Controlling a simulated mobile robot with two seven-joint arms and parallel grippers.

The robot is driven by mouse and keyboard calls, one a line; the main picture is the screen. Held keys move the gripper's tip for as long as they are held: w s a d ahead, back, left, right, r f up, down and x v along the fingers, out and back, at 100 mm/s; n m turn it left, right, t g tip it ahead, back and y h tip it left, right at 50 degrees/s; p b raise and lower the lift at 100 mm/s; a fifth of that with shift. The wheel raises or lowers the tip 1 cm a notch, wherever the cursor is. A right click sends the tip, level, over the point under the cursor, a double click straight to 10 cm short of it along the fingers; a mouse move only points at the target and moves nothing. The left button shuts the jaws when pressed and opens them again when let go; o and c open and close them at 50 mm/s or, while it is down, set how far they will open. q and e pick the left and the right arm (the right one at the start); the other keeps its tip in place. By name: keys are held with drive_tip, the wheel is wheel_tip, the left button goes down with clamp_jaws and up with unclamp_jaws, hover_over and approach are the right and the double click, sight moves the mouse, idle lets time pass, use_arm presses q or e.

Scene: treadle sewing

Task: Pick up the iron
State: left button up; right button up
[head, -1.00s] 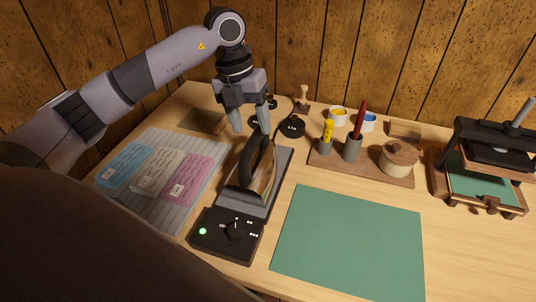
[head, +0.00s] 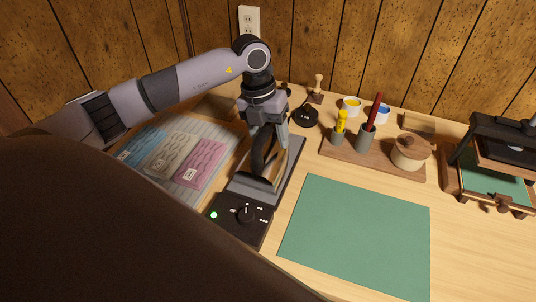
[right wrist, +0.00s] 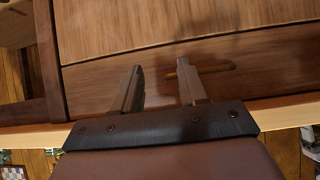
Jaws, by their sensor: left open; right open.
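The iron (head: 266,172) stands on its grey base plate (head: 291,168) in the head view, with a dark curved handle and a brownish body. A black control box (head: 241,220) with a lit green light is at the front of the base. My left gripper (head: 268,145) is open and down at the iron's handle, its fingers on either side of it as far as I can see. Part of the handle is hidden by the gripper. My right gripper (right wrist: 160,90) is open and empty in the right wrist view, in front of a wooden panel with a handle.
Left of the iron lie blue, cream and pink patterned pieces (head: 203,160) on a grey striped mat. A green mat (head: 356,236) lies to the right. Behind it are a wooden tray (head: 385,167) with cups and a lidded pot, and a press (head: 495,170) at far right.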

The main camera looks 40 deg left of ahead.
use_arm(q)
drive_tip(key=shift+f, duration=0.2)
drive_tip(key=shift+c, duration=0.3)
use_arm(e)
drive_tip(key=shift+f, duration=0.1)
use_arm(q)
clamp_jaws()
drive_tip(key=shift+r, duration=0.15)
